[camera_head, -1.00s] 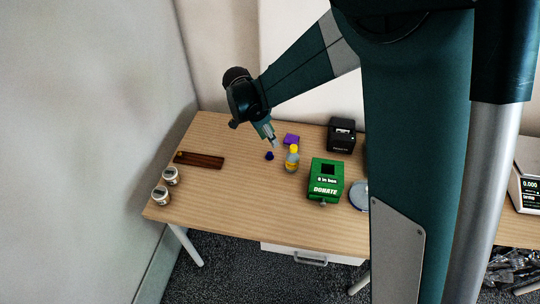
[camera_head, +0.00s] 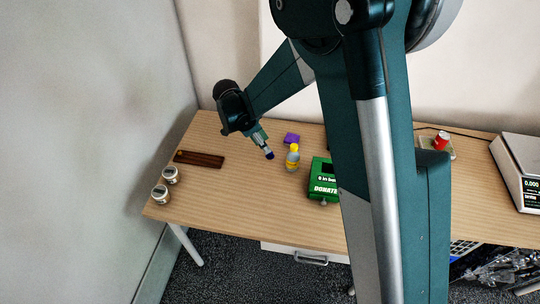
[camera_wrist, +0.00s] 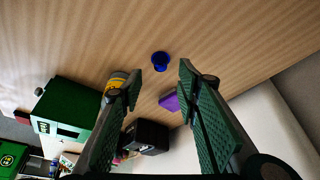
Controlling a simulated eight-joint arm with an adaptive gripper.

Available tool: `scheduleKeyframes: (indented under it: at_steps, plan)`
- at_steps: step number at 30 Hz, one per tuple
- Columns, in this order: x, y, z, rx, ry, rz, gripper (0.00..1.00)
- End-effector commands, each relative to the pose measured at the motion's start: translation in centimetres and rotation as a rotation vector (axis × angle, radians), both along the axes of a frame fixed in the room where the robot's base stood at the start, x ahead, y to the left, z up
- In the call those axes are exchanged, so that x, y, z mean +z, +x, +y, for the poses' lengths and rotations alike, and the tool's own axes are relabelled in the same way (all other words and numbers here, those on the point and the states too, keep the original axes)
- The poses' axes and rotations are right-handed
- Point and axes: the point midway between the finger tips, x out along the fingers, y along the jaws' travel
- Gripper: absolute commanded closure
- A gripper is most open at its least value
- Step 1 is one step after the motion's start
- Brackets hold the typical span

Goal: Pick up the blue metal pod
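The blue metal pod (camera_wrist: 160,59) is a small round blue piece on the wooden table. In the wrist view it lies just beyond and between my fingertips, with bare table around it. My gripper (camera_wrist: 160,72) is open and empty, its two green-padded fingers spread wide. In the head view the pod (camera_head: 270,156) shows as a small dark blue spot right at the tip of my gripper (camera_head: 268,151), which points down and right. Whether the fingers touch the pod cannot be told from the head view.
The green donation box (camera_head: 323,181) is farther right, partly behind my arm. A dark wooden tray (camera_head: 199,159) and two jars (camera_head: 165,185) are at left. Table in front is clear.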

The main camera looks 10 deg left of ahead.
Motion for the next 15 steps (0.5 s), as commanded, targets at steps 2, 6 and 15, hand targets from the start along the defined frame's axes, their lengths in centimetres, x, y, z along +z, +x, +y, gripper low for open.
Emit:
scheduleKeyframes:
  at_steps: [2, 6, 15]
  plan:
    - [-0.7, 0.18, -0.2, 0.0, 0.0, 0.0, 0.67]
    - [-1.11, 0.29, -0.34, 0.0, 0.0, 0.0, 0.67]
    - [-1.15, 0.29, -0.38, 0.0, 0.0, 0.0, 0.67]
